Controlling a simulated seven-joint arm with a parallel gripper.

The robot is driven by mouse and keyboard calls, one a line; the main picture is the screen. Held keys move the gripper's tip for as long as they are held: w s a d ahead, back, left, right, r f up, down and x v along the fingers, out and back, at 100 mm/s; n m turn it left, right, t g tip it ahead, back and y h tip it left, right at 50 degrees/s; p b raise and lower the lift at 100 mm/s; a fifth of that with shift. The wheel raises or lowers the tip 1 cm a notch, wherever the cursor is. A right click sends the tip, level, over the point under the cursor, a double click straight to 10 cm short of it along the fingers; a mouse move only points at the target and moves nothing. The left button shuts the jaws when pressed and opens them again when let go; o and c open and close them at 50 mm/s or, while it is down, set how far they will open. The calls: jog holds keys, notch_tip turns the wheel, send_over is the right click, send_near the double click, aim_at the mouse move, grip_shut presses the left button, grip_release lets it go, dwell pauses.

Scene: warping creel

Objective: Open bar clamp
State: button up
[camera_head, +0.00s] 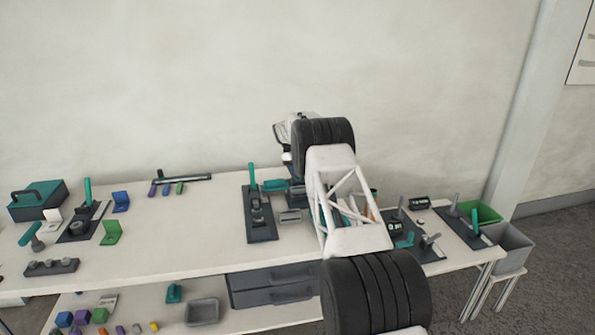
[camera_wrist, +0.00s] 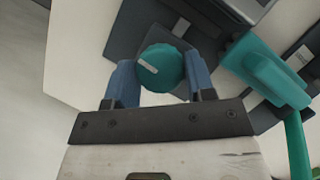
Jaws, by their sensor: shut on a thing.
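In the wrist view, a round teal knob (camera_wrist: 160,72) with a pale mark on its top sits between the two blue fingers of my gripper (camera_wrist: 161,82), which is shut on it. Dark grey parts lie under and around the knob. A teal block (camera_wrist: 262,70) is to the right of the knob, with a long teal handle (camera_wrist: 298,150) below it. In the head view, a teal piece (camera_head: 273,185) shows just left of my arm. My arm hides my fingers and the knob there, and I cannot tell which parts make up the bar clamp.
A dark plate (camera_head: 262,230) with an upright teal lever (camera_head: 252,176) stands left of my arm. More clamp fixtures (camera_head: 425,248) stand to the right, beside a green bin (camera_head: 480,213) and a grey bin (camera_head: 510,245). The bench (camera_head: 170,255) has clear room at front left.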

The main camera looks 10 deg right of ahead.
jog(key=o, duration=0.9)
jog(key=shift+r, duration=0.1)
jog(key=v, duration=0.7)
jog(key=shift+w+a+r, duration=0.1)
jog(key=shift+a+r, duration=0.05)
jog(key=shift+r, duration=0.1)
jog(key=shift+r, duration=0.1)
